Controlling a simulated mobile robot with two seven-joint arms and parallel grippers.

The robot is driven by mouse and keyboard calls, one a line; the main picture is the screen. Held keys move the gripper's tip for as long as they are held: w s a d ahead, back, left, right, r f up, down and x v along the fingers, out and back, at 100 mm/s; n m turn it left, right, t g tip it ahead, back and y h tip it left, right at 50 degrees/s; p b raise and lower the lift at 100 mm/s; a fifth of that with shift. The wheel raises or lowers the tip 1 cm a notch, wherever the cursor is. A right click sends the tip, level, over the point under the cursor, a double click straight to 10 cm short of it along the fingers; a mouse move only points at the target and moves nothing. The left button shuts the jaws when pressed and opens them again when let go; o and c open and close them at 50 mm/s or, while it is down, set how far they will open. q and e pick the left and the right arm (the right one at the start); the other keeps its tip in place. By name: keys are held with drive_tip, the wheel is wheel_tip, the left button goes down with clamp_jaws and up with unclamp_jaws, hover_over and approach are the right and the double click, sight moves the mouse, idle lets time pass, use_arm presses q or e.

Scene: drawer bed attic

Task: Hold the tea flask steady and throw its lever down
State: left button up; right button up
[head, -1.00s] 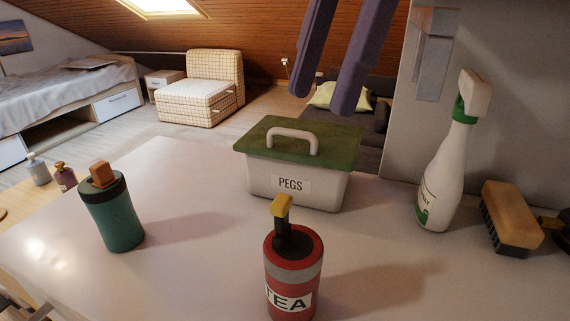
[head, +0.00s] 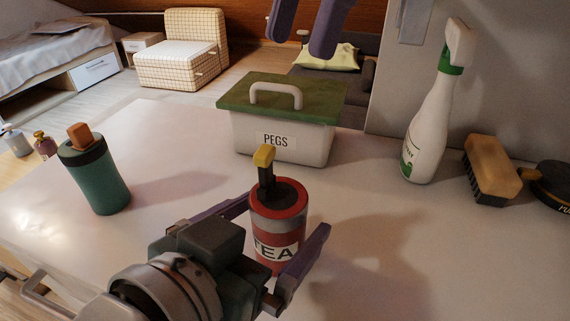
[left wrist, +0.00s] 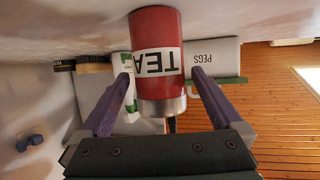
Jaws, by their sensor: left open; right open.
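The red tea flask (head: 277,230), with a grey band and a white TEA label, stands upright on the table. Its lever (head: 264,160), dark with a yellow tip, sticks up from the black top. My left gripper (head: 285,213) is open, with one purple finger on each side of the flask body. In the left wrist view the flask (left wrist: 155,25) appears upside down between the fingers (left wrist: 161,75), and I see gaps beside it. My right gripper (head: 301,40) is open and empty, high above the peg box at the top edge.
A PEGS box (head: 310,143) with a green lid (head: 325,92) stands close behind the flask. A green flask (head: 103,187) with an orange top is at left. A spray bottle (head: 428,130), a brush (head: 491,165) and a dark round tin (head: 552,182) are at right. The table's front right is clear.

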use_arm(q)
drive_tip(key=shift+x, duration=2.1)
